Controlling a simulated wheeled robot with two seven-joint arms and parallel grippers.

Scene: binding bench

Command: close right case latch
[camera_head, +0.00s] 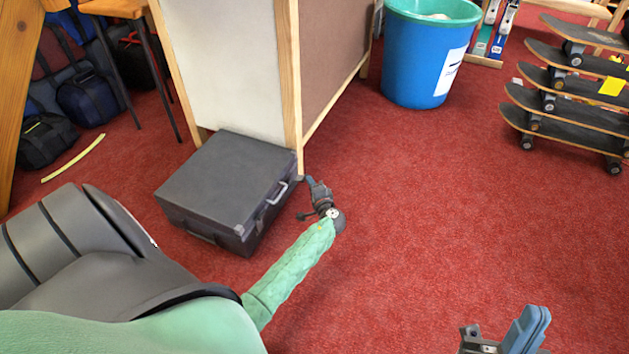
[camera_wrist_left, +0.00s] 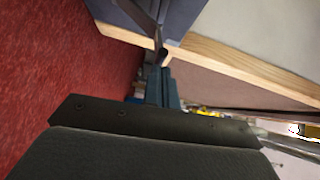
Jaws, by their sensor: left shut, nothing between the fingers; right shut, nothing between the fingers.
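A dark grey case (camera_head: 225,178) lies flat on the red carpet with its lid down. The latch at the far end, near the wooden post, is too small to make out. My left gripper (camera_head: 311,182) is shut and empty, just right of the case's far corner. In the left wrist view, its fingertips (camera_wrist_left: 160,68) are close to the case (camera_wrist_left: 185,12) and a metal part on it; contact is unclear. My right gripper (camera_head: 505,335) is shut and empty, low above the carpet.
A wood-framed panel unit (camera_head: 289,80) stands right behind the case, its post close to my left gripper. A blue bin (camera_head: 415,65) and stacked skateboards (camera_head: 570,95) stand farther right. Bags (camera_head: 88,100) lie at left. Carpet in the middle is free.

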